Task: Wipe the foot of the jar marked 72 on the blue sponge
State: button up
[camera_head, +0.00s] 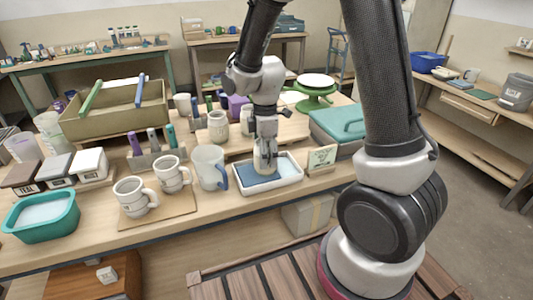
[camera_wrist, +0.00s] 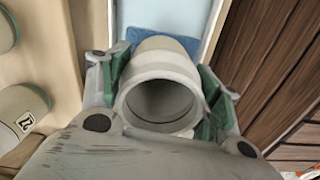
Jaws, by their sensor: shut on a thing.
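My gripper (camera_head: 265,139) is shut on a pale cream jar (camera_head: 264,163), which is upright over the blue sponge (camera_head: 258,179) in a white tray (camera_head: 237,186). In the wrist view the jar (camera_wrist: 160,102) shows its open mouth between the green-padded fingers, with the blue sponge (camera_wrist: 158,35) behind it. I cannot tell whether its foot touches the sponge. No number shows on the held jar from these angles.
A small sign card (camera_head: 322,159) stands right of the tray.

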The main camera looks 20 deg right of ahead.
jog(key=shift+a+f, duration=0.1)
jog(key=shift+a, duration=2.85)
jog(key=shift+d, duration=3.5)
jog(key=shift+a, duration=3.5)
notch_tip(320, 180, up, 7)
